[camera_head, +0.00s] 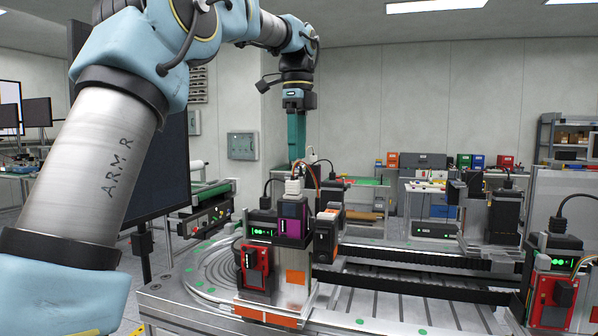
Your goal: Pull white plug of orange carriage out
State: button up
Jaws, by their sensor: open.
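The orange carriage (296,277) stands at the front middle, on the left part of the rail table. It has orange patches, a red module and a purple-faced block. The white plug (293,187) sits upright on top of the purple-faced block, with a cable coming from it. My gripper (297,160) points down from the arm, with teal fingers just above the white plug in the picture. It is open and appears empty. I cannot tell how its depth compares with the plug's, nor whether it touches the cable.
A black plug and cable (265,202) stand left of the white plug, and an orange-black motor (327,235) stands right of it. Another carriage (555,277) is at the right edge. Black rails (430,258) run across the table. A dark monitor (160,160) is behind my arm.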

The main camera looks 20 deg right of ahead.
aim_at(296, 181)
notch_tip(296, 181, down, 8)
jog(key=shift+a+r+p, duration=0.1)
jog(key=shift+r+p, duration=0.1)
jog(key=shift+p, duration=0.15)
grip_shut()
dwell(0.5)
